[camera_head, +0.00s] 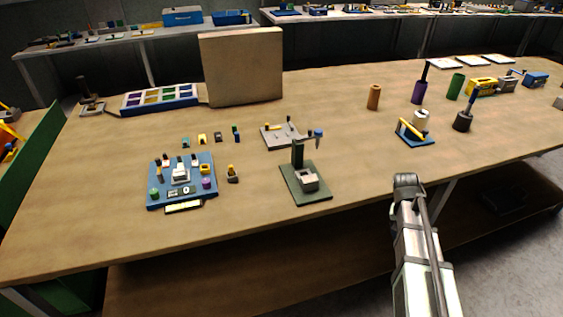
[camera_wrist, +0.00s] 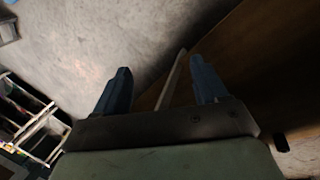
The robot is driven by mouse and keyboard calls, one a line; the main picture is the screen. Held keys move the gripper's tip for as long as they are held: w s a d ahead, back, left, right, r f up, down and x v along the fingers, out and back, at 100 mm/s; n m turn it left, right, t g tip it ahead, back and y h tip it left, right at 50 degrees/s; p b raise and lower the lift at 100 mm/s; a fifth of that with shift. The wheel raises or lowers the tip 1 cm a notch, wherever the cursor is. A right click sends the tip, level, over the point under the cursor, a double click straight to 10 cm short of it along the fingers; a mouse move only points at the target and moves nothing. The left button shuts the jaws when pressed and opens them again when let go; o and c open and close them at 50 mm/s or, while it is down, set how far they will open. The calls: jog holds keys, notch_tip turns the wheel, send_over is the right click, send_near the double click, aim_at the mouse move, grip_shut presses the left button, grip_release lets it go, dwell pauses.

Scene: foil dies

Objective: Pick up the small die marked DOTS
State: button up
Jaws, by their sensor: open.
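A row of several small block-like pieces stands on the table in the head view: a teal one (camera_head: 186,142), a yellow one (camera_head: 202,138), a dark one (camera_head: 218,137) and a blue-green one (camera_head: 237,134). They may be the dies, but no marking is readable, so I cannot tell which bears DOTS. My gripper (camera_wrist: 160,82) shows in the wrist view with its two blue fingers wide apart and nothing between them. It hangs over grey floor beside a brown surface, far from the pieces. In the head view only my arm shows, at the table's front edge.
A blue tray (camera_head: 153,199) of small parts lies in front of the row. A green press stand (camera_head: 294,193) and a grey plate (camera_head: 272,142) are to its right. A large tan box (camera_head: 212,91) stands behind. The front left table is clear.

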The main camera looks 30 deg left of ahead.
jog(key=w+a+r+t, duration=0.1)
jog(key=w+a+r, duration=0.2)
jog(key=r, duration=0.5)
jog(key=w+a+r+t, duration=0.15)
jog(key=w+r, duration=0.25)
jog(key=r, duration=0.4)
jog(key=w+a+r+n+t+y, duration=0.1)
jog(key=w+a+r+t, duration=0.1)
jog(key=w+a+r, duration=0.45)
jog(key=w+a+r+n+t, duration=0.15)
jog(key=w+a+r, duration=0.25)
jog(key=w+a, duration=0.5)
jog(key=s+a+n+g+y, duration=0.1)
jog(key=s+a, duration=0.4)
jog(key=a, duration=0.5)
jog(key=s+a+n+y, duration=0.1)
jog(key=s+a, duration=0.4)
jog(key=a, duration=0.5)
jog(key=r+n+g, duration=0.2)
jog(key=n+g, duration=0.2)
jog(key=g, duration=0.1)
send_over(179, 171)
notch_tip(179, 171, down, 14)
jog(key=shift+r, duration=0.25)
jog(key=c, duration=1.2)
